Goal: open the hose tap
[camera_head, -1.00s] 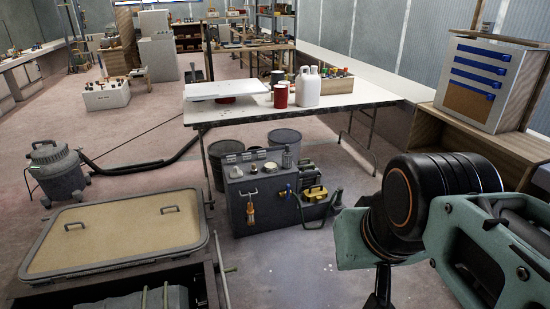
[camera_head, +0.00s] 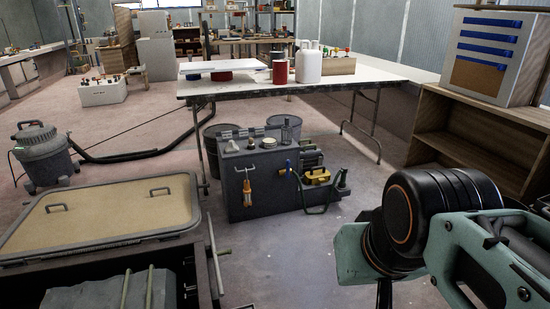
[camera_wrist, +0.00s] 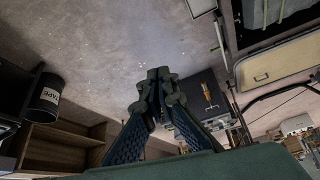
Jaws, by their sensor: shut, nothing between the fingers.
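A dark grey cabinet (camera_head: 240,205) stands on the floor in the middle of the head view, in front of the folding table. Its front carries a pale handle and an orange-handled tool (camera_head: 248,190). A small blue part (camera_head: 288,167) shows at its right edge, near a dark curved hose (camera_head: 318,211); I cannot tell whether this is the hose tap. The cabinet also shows in the wrist view (camera_wrist: 190,92), partly behind my fingers. My gripper (camera_wrist: 161,74) is shut and empty, apart from the cabinet. In the head view my arm fills the lower right and the fingers are mostly hidden.
A white folding table (camera_head: 340,83) stands behind the cabinet. A large lidded hatch (camera_head: 100,215) and an open dark crate lie at lower left. A vacuum (camera_head: 45,155) stands at left, a wooden shelf (camera_head: 480,135) at right.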

